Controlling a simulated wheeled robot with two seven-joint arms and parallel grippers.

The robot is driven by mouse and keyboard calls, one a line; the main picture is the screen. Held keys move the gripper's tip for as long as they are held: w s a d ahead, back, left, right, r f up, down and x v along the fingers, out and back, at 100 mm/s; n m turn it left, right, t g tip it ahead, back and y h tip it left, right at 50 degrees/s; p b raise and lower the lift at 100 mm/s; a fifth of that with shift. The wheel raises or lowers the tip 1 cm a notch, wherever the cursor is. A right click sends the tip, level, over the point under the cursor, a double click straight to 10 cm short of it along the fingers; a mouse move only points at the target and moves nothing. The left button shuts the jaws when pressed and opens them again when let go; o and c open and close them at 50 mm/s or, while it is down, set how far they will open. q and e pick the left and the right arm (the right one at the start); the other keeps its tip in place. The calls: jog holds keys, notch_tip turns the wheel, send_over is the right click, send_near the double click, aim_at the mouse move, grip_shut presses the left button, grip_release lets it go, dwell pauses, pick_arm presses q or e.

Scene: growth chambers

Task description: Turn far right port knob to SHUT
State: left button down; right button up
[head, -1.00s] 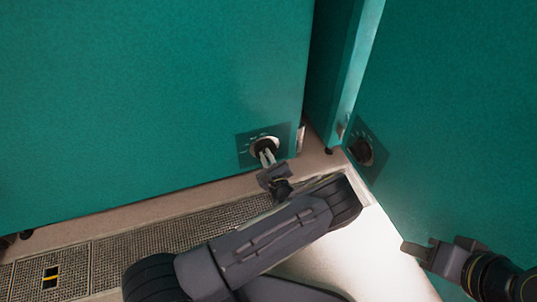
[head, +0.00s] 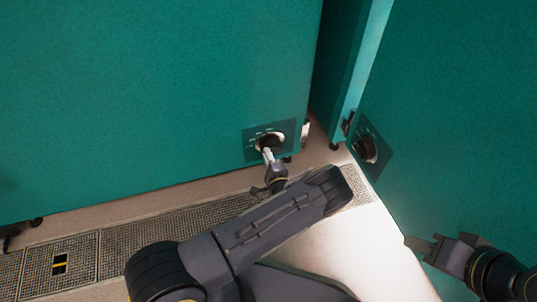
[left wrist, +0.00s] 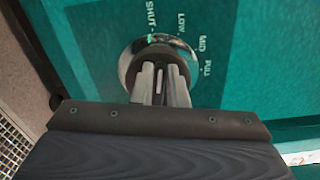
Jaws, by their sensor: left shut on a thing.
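A round port knob (head: 269,141) with a bright metal rim sits on a dial plate (head: 252,144) low at the right end of the left teal chamber. In the left wrist view the dark knob (left wrist: 129,66) is ringed by the labels SHUT, LOW, MID and FULL. My left gripper (head: 268,156) is shut on the knob; its two pale fingers (left wrist: 160,80) straddle the knob's grip. The fingers hide much of the knob, so I cannot tell its setting. My right gripper (head: 424,246) is away from it, at lower right; its jaw gap is unclear.
A second knob (head: 365,149) is on the right-hand teal chamber (head: 455,120), close to my left forearm. A narrow gap separates the chambers. A floor grating (head: 125,250) runs along the left chamber's base. Pale floor (head: 345,235) is clear between my arms.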

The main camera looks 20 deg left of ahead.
pick_arm(q)
jog(key=shift+f+n, duration=0.3)
jog(key=shift+n, duration=0.8)
jog(key=c, duration=1.4)
grip_release()
jog(key=shift+c, duration=0.2)
jog(key=p+v, duration=0.2)
jog(key=v, duration=0.5)
jog(key=shift+s+d, duration=0.25)
jog(key=shift+s, duration=0.1)
